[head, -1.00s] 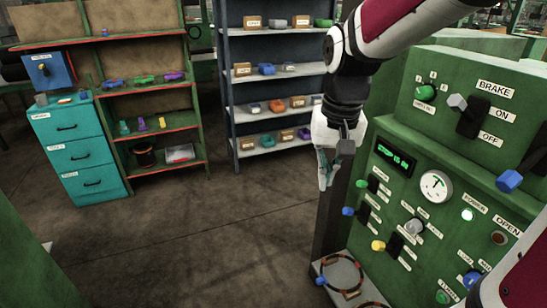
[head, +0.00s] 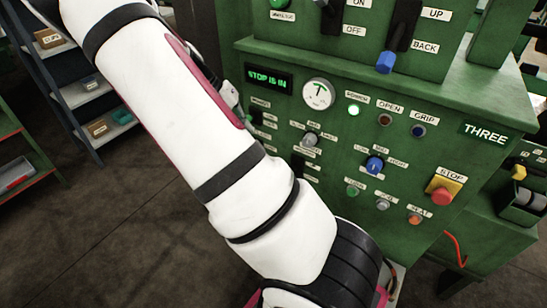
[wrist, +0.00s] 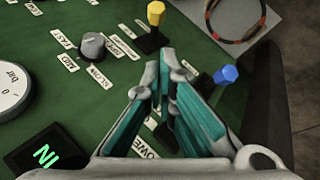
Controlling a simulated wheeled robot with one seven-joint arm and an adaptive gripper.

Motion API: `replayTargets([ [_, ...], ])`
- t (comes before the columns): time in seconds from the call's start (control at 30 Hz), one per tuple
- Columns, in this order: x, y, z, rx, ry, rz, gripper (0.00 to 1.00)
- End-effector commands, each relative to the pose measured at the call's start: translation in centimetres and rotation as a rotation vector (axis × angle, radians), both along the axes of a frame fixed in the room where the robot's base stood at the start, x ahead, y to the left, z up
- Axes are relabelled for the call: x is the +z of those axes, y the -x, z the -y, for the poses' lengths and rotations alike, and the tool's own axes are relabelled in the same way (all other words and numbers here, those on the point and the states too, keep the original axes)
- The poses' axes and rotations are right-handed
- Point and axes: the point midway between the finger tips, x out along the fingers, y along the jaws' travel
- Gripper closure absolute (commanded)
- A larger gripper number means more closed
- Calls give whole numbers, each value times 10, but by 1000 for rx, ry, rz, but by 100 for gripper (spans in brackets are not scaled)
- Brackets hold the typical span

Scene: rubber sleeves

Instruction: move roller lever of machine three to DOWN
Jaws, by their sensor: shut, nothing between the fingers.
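Machine three is a green panel with a THREE sign (head: 485,133). My gripper (wrist: 161,72) is shut and empty in the wrist view, its fingertips close together over the panel. A lever with a yellow knob (wrist: 156,13) stands just beyond the fingertips, and a lever with a blue knob (wrist: 226,75) stands to their right. I cannot read which one is the roller lever. A partly covered label ending the view of a lower slot shows "LOWE" (wrist: 146,148). In the head view my arm hides these levers and most of my gripper.
The display (head: 269,80) reads STOP IS IN. A red stop button (head: 442,195) sits at right. A grey knob (wrist: 93,45) and a gauge (wrist: 12,92) are left of the fingers. Another blue-knobbed lever (head: 386,62) by UP and BACK labels is above.

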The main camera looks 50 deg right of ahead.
Motion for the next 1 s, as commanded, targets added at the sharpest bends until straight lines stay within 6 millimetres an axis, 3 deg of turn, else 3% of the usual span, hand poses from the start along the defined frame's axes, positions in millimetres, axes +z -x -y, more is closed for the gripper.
replayTargets([
  [0.2, -19, -5, 21, -27, 80, -49, 100],
  [0.67, -21, -5, 25, -32, 94, -57, 100],
  [0.87, -32, 3, 32, -34, 93, -60, 100],
  [1.0, -51, 16, 42, -35, 93, -62, 100],
])
